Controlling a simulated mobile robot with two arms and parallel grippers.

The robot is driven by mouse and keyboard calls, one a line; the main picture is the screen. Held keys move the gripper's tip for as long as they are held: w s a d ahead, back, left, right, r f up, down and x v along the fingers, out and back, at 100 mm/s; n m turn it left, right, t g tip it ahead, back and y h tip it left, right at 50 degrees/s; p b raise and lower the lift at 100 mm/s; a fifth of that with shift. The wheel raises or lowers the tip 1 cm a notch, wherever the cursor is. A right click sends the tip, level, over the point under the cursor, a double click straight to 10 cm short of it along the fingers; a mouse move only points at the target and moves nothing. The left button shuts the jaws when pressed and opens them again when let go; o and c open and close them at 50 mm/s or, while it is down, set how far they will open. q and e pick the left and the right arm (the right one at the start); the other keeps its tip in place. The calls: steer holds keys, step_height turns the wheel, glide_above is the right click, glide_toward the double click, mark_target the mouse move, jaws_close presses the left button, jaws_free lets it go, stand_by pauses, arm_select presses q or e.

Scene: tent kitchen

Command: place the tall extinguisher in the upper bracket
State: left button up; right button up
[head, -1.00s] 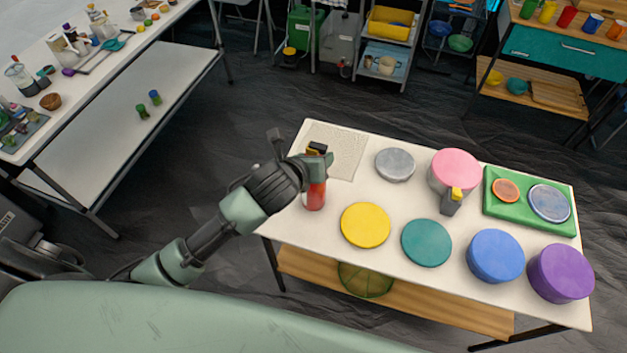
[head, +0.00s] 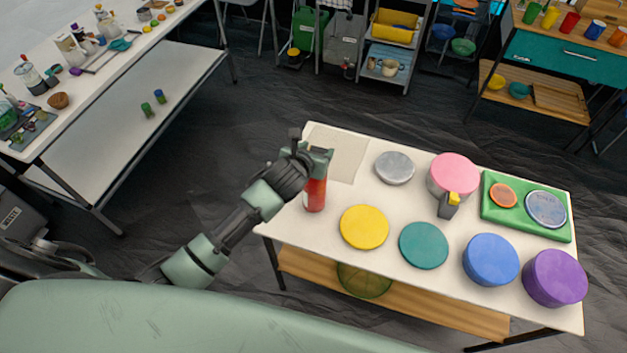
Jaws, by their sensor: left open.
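The red extinguisher (head: 315,194) stands upright near the left end of the white table. My left gripper (head: 322,160) is open at its top and hides its head. I cannot tell whether the fingers touch it. A small dark grey object with a yellow top (head: 448,206) stands in front of the pink cylinder; I cannot tell what it is. I cannot make out an upper bracket in this view. My right gripper is not in view.
The white table (head: 290,222) also holds a pale textured mat (head: 338,150), a grey disc (head: 394,168), a yellow disc (head: 364,227), a teal disc (head: 424,245), a pink cylinder (head: 452,172), blue and purple cylinders, and a green tray (head: 527,224). Shelves stand behind.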

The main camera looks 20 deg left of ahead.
arm_select(q)
steer(key=shift+w+f, duration=0.4)
steer(key=shift+w, duration=0.15)
jaws_close()
steer(key=shift+s, duration=0.1)
stand_by(0.8)
steer(key=shift+r, duration=0.15)
